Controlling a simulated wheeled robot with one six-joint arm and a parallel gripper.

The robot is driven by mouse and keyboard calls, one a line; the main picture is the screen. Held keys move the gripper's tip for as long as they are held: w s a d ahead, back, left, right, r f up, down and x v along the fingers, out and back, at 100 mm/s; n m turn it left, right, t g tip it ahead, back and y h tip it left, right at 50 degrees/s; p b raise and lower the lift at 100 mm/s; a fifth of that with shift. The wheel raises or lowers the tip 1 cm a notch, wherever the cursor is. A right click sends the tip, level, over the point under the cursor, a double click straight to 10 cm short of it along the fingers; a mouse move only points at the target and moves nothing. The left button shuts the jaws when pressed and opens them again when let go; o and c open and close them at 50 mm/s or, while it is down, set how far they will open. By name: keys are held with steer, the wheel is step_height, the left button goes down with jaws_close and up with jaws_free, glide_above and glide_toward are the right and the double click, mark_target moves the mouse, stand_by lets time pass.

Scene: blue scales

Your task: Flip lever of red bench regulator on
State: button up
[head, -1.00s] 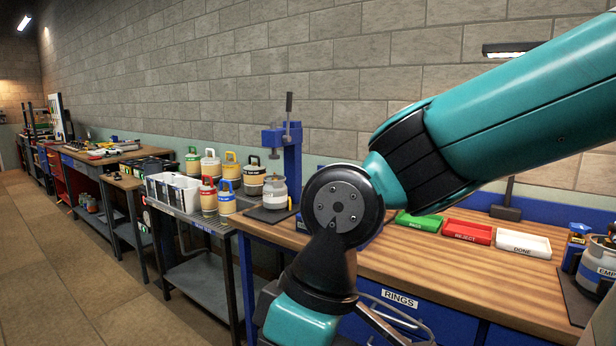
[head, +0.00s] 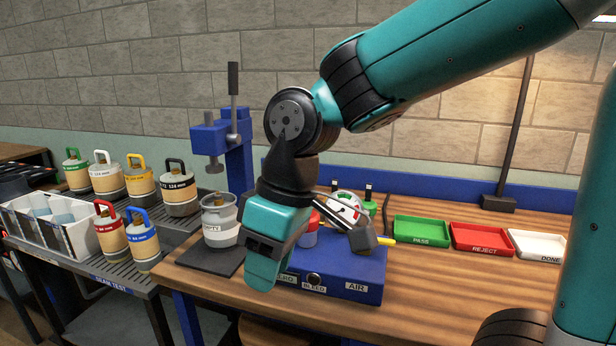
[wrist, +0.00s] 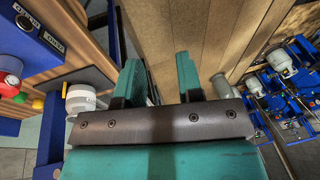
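A blue bench box (head: 345,275) with BLEED and AIR labels stands on the wooden bench. A red-topped regulator part (head: 308,220) and a round gauge (head: 346,206) show on it, partly behind my arm. A yellow tip (head: 386,240) sticks out at the box's right; I cannot tell whether it is the lever. In the wrist view, the red part (wrist: 10,84) shows at the left edge, near small coloured knobs. My gripper (wrist: 158,72) is open and empty, its two teal fingers apart. In the head view it hangs in front of the box's left side.
A grey EMPTY canister (head: 219,222) stands on a dark mat (head: 205,258) left of the box, close to my gripper. A blue press (head: 222,140) is behind. Green PASS (head: 421,230), red REJECT (head: 481,238) and white DONE (head: 538,245) trays lie right. Bare bench lies at front right.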

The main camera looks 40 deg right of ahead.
steer(key=w+d+r+h+p, duration=0.1)
steer(key=w+d+r+p, duration=0.25)
steer(key=w, duration=0.35)
steer(key=w+d+r+h+p, duration=0.1)
steer(key=w+d+r+p, duration=0.1)
steer(key=w+d+r, duration=0.35)
steer(key=w+d+r+h+p, duration=0.15)
steer(key=w+d+p, duration=0.55)
steer(key=w+d, duration=0.8)
steer(key=f+p, duration=0.2)
steer(key=f, duration=0.3)
steer(key=f+p, duration=0.2)
steer(key=f, duration=0.4)
steer(key=f+p, duration=0.2)
steer(key=f, duration=0.4)
steer(key=shift+s+d+f, duration=0.1)
steer(key=shift+s+d, duration=0.1)
steer(key=shift+s, duration=0.15)
jaws_close()
